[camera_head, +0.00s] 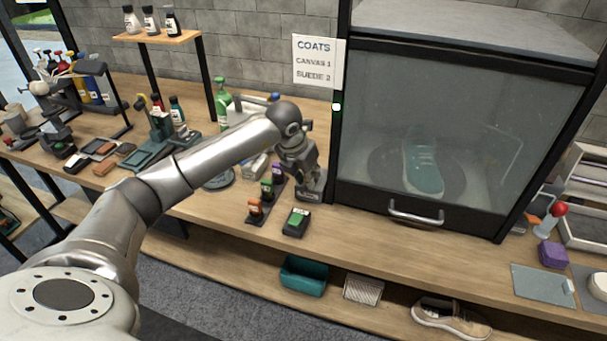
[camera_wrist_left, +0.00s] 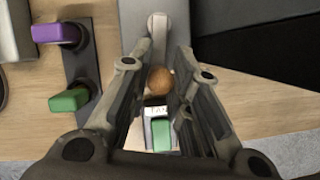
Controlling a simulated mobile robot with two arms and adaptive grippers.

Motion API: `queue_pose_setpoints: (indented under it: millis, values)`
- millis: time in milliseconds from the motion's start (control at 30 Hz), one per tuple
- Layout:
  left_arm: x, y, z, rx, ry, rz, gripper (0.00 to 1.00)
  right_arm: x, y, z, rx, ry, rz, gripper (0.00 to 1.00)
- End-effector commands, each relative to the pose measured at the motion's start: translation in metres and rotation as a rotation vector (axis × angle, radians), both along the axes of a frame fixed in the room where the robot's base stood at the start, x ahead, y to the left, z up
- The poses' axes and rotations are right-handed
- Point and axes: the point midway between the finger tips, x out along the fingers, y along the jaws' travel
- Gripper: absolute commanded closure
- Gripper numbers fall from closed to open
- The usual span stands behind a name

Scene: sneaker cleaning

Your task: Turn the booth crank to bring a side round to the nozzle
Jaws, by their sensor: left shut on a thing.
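The spray booth (camera_head: 337,130) is a dark-framed box with a clear front and a bar handle (camera_head: 415,217); its door is shut. Behind the pane a teal sneaker (camera_head: 423,172) stands on a round dark turntable (camera_head: 378,170). The crank, a grey arm (camera_wrist_left: 157,35) with a round wooden knob (camera_wrist_left: 160,80), shows in the left wrist view. My left gripper (camera_head: 312,184) is at the booth's front left corner, pointing down, its fingers on either side of the knob and shut on it. In the head view the gripper hides the knob. My right gripper is out of view.
Colour-tabbed holders (camera_head: 267,190) and a black block with a green top (camera_head: 296,222) stand close to my left gripper. A COATS sign (camera_head: 318,62) hangs beside the booth. A red-topped lever (camera_head: 558,209) stands to the right. A beige sneaker (camera_head: 452,318) lies on the lower shelf.

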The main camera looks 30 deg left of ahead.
Motion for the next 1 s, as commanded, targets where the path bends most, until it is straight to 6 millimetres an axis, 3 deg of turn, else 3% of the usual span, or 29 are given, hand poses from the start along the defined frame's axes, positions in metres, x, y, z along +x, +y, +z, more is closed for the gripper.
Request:
queue_pose_setpoints:
  millis: [767, 800, 933, 1000]
  values:
    - [0.0015, -0.0065, 0.0006, -0.003, -0.001, 0.105, 1.00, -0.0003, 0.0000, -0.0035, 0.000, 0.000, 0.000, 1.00]
    - [0.0015, -0.0065, 0.0006, -0.003, -0.001, 0.105, 0.76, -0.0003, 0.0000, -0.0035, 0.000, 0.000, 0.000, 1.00]
    - [0.0014, -0.0063, 0.0006, -0.003, -0.001, 0.104, 0.59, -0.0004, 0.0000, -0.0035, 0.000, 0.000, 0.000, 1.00]
    - [0.0015, -0.0061, 0.0005, -0.002, -0.001, 0.104, 0.59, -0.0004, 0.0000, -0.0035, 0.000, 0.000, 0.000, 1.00]
